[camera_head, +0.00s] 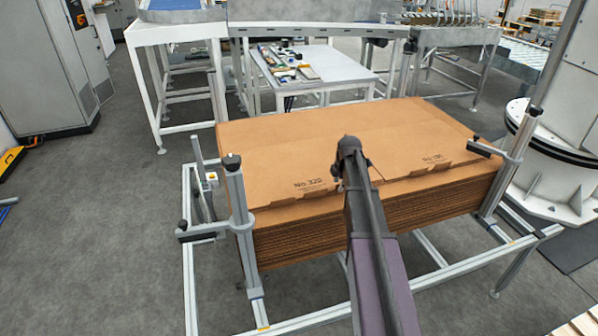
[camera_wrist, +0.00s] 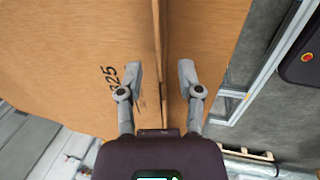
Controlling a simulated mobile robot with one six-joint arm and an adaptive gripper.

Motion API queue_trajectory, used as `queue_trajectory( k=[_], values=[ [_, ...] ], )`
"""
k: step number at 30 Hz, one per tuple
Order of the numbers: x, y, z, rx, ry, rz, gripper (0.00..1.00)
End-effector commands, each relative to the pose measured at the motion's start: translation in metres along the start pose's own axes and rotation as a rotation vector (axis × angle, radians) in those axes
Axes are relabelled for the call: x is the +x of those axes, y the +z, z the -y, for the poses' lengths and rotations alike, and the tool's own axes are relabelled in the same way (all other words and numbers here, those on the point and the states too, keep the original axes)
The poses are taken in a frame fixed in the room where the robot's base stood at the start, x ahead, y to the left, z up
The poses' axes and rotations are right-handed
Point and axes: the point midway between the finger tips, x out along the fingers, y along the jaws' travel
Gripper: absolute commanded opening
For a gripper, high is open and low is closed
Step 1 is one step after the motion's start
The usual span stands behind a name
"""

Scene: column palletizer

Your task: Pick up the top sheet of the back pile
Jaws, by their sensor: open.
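Flat brown cardboard sheets (camera_head: 285,137) lie in a thick stack on a metal frame, with printed marks and small cut flaps along the near edge. A short seam shows in the top near my arm's end; I cannot tell from this where one pile ends and another begins. My gripper (camera_wrist: 160,74) is open and empty in the wrist view. Its two grey fingers lie over the cardboard (camera_wrist: 65,45), one on each side of a narrow raised edge or gap. I cannot tell whether the fingertips touch it. In the head view my arm hides part of the stack's front.
Clamp posts stand at the stack's left (camera_head: 241,205) and right (camera_head: 520,150) corners. A white table (camera_head: 335,75) with small parts stands behind. A grey cabinet (camera_head: 55,70) is at the far left. Open floor (camera_head: 90,230) lies to the left.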

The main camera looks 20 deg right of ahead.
Motion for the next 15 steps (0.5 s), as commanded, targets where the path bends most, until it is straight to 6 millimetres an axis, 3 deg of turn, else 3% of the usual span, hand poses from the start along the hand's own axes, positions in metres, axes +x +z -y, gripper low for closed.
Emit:
queue_trajectory(
  k=[6,15],
  values=[
    [0.017,0.0,0.0,0.0,0.0,0.0,0.47],
    [0.019,0.0,0.0,0.0,0.0,0.0,0.47]
  ],
)
